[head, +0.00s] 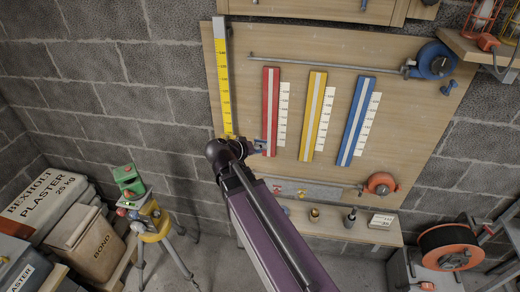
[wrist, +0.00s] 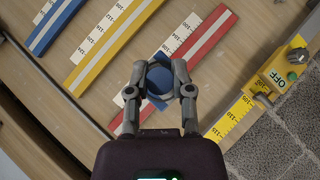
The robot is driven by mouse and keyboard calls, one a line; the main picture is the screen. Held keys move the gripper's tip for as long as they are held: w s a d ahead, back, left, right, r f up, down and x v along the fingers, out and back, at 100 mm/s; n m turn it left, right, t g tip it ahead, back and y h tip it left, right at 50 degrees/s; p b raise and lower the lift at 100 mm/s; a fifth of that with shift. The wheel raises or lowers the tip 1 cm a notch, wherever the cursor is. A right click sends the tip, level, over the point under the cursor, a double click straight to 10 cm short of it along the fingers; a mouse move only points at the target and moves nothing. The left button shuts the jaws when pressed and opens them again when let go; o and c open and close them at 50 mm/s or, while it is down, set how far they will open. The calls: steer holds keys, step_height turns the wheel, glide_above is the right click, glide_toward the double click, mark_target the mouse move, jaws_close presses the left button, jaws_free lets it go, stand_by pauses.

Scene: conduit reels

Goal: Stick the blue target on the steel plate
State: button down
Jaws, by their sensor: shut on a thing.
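The blue target (wrist: 160,79) is a round blue piece between the fingers of my gripper (wrist: 160,66) in the wrist view. My gripper is shut on it, in front of the board by the red strip. In the head view my gripper (head: 258,147) is beside the lower end of the red strip, and only a little blue shows there. A grey speckled strip (head: 325,193), which looks like the steel plate, runs along the lower board. The plate is not clear in the wrist view.
A red strip (head: 270,105), a yellow strip (head: 312,115) and a blue strip (head: 357,120) with white scales are on the board. A yellow ruler (head: 224,85) is at left. An orange reel (head: 381,184) is lower right. A small shelf (head: 335,224) juts out below.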

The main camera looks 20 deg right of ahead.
steer(key=shift+s+a, duration=0.15)
steer(key=shift+s, duration=0.1)
stand_by(0.4)
steer(key=shift+s+a, duration=0.2)
steer(key=shift+s, duration=0.1)
steer(key=shift+s+a, duration=0.5)
steer(key=shift+s, duration=0.25)
steer(key=shift+s+a, duration=0.5)
steer(key=shift+s, duration=0.2)
